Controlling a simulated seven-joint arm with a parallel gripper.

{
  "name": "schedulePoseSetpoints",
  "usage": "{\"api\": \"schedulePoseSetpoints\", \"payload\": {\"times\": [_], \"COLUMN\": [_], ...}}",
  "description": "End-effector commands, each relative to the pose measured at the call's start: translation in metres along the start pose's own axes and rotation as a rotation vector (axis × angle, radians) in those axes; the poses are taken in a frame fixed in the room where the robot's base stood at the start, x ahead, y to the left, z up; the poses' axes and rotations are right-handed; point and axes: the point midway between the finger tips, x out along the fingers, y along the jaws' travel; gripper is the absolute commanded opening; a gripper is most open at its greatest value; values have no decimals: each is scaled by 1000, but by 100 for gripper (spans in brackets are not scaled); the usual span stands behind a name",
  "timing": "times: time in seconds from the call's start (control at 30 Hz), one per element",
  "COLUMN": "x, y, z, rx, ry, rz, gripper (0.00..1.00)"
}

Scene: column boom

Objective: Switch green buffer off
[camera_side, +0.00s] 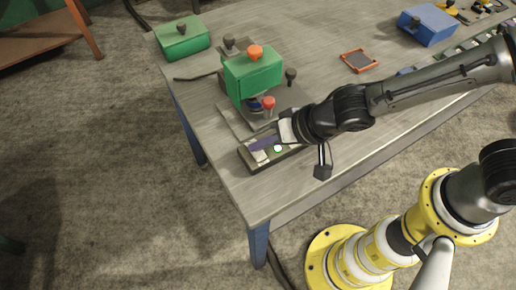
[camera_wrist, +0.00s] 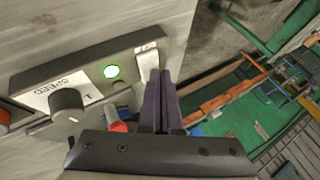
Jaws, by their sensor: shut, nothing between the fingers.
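The green buffer (camera_side: 253,77) stands on the table with an orange knob on top and a red knob low in front. Its control box (camera_side: 250,163) lies in front of it, and also shows in the wrist view (camera_wrist: 85,68). The box carries a dark SPEED knob (camera_wrist: 67,103), a lit green lamp (camera_wrist: 111,71) and a pale switch-like piece (camera_wrist: 147,60) at its right end. My gripper (camera_wrist: 162,75) is shut and empty, its purple fingers right beside that pale piece. Whether they touch it, I cannot tell. In the side view my gripper (camera_side: 263,143) is over the box.
A green box (camera_side: 182,39) stands at the table's back left corner. A blue box (camera_side: 428,25) and an orange-framed tray (camera_side: 359,61) lie to the right. A red part (camera_wrist: 118,126) shows close to my gripper in the wrist view. The table's front edge is near.

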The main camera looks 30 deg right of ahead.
Motion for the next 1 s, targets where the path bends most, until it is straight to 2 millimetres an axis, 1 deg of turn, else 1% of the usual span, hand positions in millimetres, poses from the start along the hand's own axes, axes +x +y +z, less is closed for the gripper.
{"api": "schedulePoseSetpoints", "payload": {"times": [0.03,0.37,0.63,0.77,1.0], "x": [6,-2,-3,-8,-23], "y": [11,8,6,1,-11], "z": [9,3,0,-4,-15], "rx": [-1,-1,-1,0,0], "ry": [-18,-18,-14,-11,-10], "rz": [24,27,23,19,15], "gripper": [0,0,0,0,0]}}
